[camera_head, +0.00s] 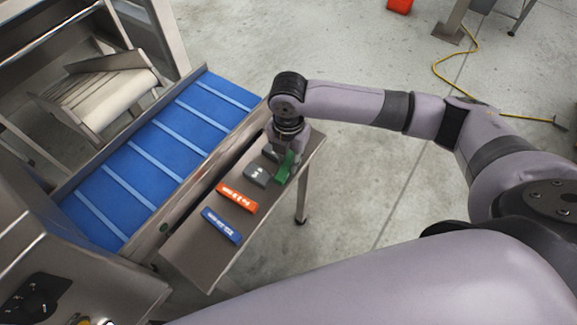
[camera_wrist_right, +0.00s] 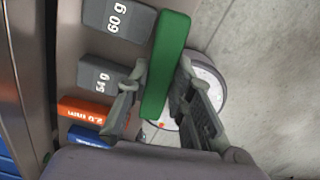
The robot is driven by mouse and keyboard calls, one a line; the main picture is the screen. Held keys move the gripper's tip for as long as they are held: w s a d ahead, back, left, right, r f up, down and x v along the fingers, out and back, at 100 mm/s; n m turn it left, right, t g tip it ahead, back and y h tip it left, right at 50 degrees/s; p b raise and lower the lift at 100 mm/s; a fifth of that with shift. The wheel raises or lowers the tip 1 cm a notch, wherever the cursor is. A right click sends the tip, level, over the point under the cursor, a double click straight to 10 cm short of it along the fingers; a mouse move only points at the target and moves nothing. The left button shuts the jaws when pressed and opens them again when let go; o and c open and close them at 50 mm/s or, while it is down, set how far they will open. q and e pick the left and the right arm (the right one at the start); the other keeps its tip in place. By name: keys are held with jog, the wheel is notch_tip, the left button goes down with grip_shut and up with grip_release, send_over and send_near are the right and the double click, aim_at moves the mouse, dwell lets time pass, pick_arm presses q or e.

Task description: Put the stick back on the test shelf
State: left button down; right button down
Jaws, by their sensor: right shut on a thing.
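The test shelf (camera_head: 190,257) is a narrow metal ledge beside the blue conveyor. My right gripper (camera_head: 284,157) is over its far end, pointing down, and shut on a green stick (camera_head: 284,168). In the right wrist view the green stick (camera_wrist_right: 166,65) stands between the two fingers (camera_wrist_right: 158,98), beside the grey blocks and along the shelf's outer edge. I cannot tell whether it touches the shelf. An orange stick (camera_head: 237,198) and a blue stick (camera_head: 221,225) lie on the shelf. My left gripper is out of view.
Grey blocks marked 60 g (camera_wrist_right: 117,20) and 54 g (camera_wrist_right: 100,74) sit close to the green stick. The blue conveyor belt (camera_head: 150,160) runs along the shelf's left side. Open concrete floor (camera_head: 350,190) lies to the right. A yellow cable (camera_head: 470,100) crosses the floor farther off.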

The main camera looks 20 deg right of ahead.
aim_at(289, 161)
jog(key=shift+f, duration=2.1)
jog(key=shift+s+f, duration=0.1)
jog(key=c, duration=1.4)
grip_release()
notch_tip(289, 161, up, 12)
jog(key=shift+r, duration=0.15)
